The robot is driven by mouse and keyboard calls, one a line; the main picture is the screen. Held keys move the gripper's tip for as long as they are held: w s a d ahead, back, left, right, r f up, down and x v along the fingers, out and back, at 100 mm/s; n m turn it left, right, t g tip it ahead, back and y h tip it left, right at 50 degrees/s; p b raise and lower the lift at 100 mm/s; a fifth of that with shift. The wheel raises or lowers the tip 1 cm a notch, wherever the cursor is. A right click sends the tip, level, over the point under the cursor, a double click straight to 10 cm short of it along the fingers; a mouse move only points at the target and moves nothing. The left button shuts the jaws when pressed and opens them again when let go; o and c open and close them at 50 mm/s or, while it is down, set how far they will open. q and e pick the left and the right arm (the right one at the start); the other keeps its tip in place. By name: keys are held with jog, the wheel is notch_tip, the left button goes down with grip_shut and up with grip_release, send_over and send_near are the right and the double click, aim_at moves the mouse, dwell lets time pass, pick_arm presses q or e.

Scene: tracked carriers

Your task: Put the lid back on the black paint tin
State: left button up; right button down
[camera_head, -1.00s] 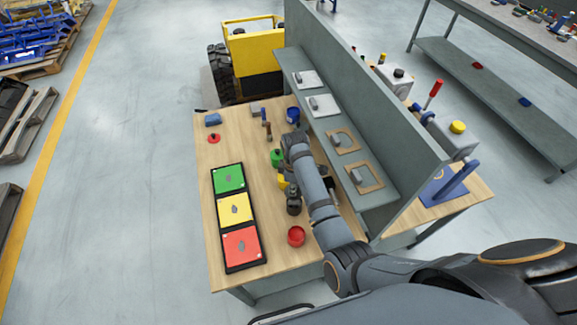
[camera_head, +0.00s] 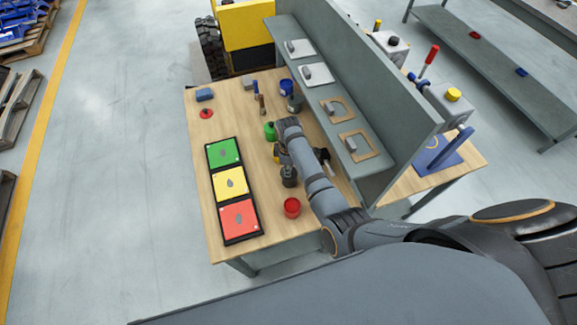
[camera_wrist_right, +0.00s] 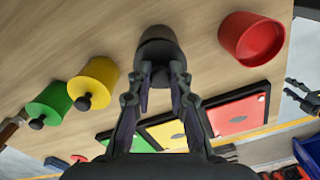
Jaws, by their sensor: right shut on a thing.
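The black paint tin (camera_head: 289,180) stands on the wooden table between the yellow tin and the red tin. It also shows in the right wrist view (camera_wrist_right: 158,40). My right gripper (camera_head: 288,168) is directly over it, its fingers (camera_wrist_right: 164,78) closed on the black lid (camera_wrist_right: 158,62) at the top. The fingers hide the knob. The lid looks lined up with the tin, but I cannot tell whether it is fully seated. My left gripper (camera_wrist_right: 298,95) shows at the right edge of the right wrist view, empty, with its fingers apart.
A green tin (camera_wrist_right: 50,103) and a yellow tin (camera_wrist_right: 95,80) have knobbed lids on. A red tin (camera_head: 292,207) stands open; a red lid (camera_head: 206,113) lies at the far left. A tray of coloured panels (camera_head: 241,238) lies left. A grey shelf (camera_head: 378,180) borders the right.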

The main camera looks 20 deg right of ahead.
jog(key=shift+d+p, duration=0.2)
jog(key=shift+p, duration=0.45)
dwell(1.0)
jog(key=shift+f, duration=0.2)
dwell(1.2)
jog(key=c, duration=1.2)
grip_release()
jog(key=shift+o, duration=0.6)
jog(key=o, duration=0.4)
jog(key=shift+r, duration=0.15)
jog(key=shift+r, duration=3.4)
